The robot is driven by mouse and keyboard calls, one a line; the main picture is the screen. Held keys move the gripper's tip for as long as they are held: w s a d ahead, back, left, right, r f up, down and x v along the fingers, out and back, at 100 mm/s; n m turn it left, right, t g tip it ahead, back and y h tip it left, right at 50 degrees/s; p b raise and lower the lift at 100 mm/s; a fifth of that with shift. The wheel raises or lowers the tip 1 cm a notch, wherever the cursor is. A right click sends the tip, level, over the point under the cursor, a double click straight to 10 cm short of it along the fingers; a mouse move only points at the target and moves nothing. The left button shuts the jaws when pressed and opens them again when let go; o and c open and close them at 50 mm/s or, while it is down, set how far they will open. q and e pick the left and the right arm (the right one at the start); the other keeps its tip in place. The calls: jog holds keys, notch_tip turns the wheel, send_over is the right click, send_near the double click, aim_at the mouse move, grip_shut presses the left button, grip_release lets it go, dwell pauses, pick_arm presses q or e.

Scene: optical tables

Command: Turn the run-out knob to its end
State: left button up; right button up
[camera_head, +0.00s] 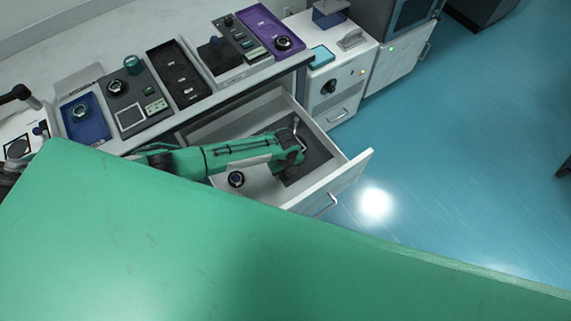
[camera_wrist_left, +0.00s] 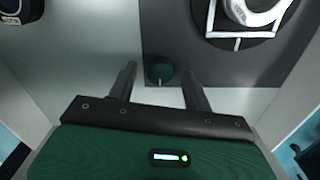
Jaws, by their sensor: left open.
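In the left wrist view, a small dark green round knob (camera_wrist_left: 159,70) with a pale index line sits at the edge of a dark grey plate (camera_wrist_left: 178,30). I take it for the run-out knob, but I see no label. My left gripper (camera_wrist_left: 158,82) is open, one finger on each side of the knob in the picture; contact cannot be told. In the head view, my left gripper (camera_head: 291,160) reaches down into an open drawer (camera_head: 340,183) over the dark plate (camera_head: 314,151) and hides the knob. My right gripper is not in view.
A white ring-shaped part (camera_wrist_left: 262,12) stands on the plate near the gripper. A black knob (camera_head: 236,179) lies to the left in the drawer. The drawer walls close in around the arm. Several instrument panels (camera_head: 177,75) line the bench behind. The blue floor (camera_head: 450,160) is clear.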

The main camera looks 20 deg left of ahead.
pick_arm(q)
notch_tip(320, 180, up, 13)
jog(key=shift+r, duration=0.2)
dwell(0.7)
